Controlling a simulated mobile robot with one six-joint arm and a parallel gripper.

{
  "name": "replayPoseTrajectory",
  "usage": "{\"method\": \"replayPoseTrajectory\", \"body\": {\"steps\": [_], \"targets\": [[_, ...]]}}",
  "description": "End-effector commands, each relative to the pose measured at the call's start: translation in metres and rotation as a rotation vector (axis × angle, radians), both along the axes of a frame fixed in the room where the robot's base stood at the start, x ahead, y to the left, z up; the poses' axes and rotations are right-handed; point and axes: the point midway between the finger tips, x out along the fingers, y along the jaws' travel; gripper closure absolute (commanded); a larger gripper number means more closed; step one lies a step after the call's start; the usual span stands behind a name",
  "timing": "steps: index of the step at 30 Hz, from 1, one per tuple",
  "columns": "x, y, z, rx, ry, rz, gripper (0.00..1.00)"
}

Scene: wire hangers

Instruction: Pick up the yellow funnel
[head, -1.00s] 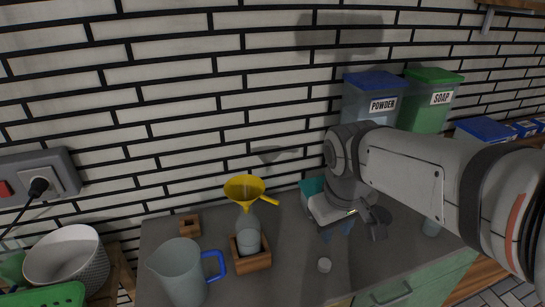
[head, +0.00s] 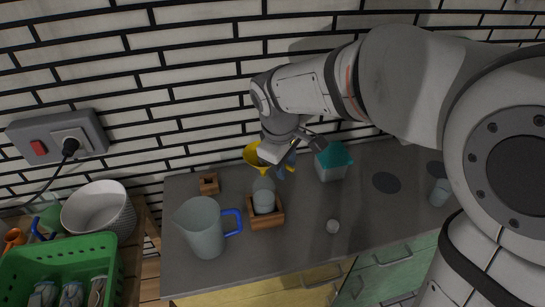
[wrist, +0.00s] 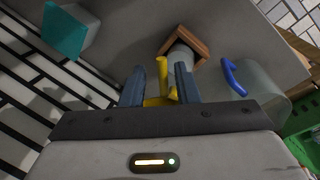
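The yellow funnel (head: 252,154) sits low near the back wall in the head view, above a clear vessel (head: 264,185). My arm partly hides it. In the wrist view the funnel's yellow handle (wrist: 161,72) shows between my two blue-grey fingers, with more of the funnel close to the palm. My gripper (wrist: 159,80) is open, with a gap visible on both sides of the handle. In the head view my gripper (head: 287,168) is just right of the funnel.
A wooden holder (head: 266,220) with a clear cup stands in front of the funnel. A pitcher (head: 203,230) with a blue handle is at left. A teal-topped container (head: 333,160) stands close to the right. The counter's front right is mostly clear.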

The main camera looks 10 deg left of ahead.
Motion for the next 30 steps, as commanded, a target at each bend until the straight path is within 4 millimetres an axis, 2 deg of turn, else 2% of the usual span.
{"method": "replayPoseTrajectory", "body": {"steps": [3,9,20,30], "targets": [[0.0011,-0.0009,-0.0075,0.0,0.001,-0.001,0.72],[0.001,-0.0006,-0.0079,0.001,0.0,-0.001,0.72],[0.0009,-0.0002,-0.0076,0.001,0.0,0.0,1.0],[0.001,0.0004,-0.0038,0.002,-0.002,0.001,1.0]]}}
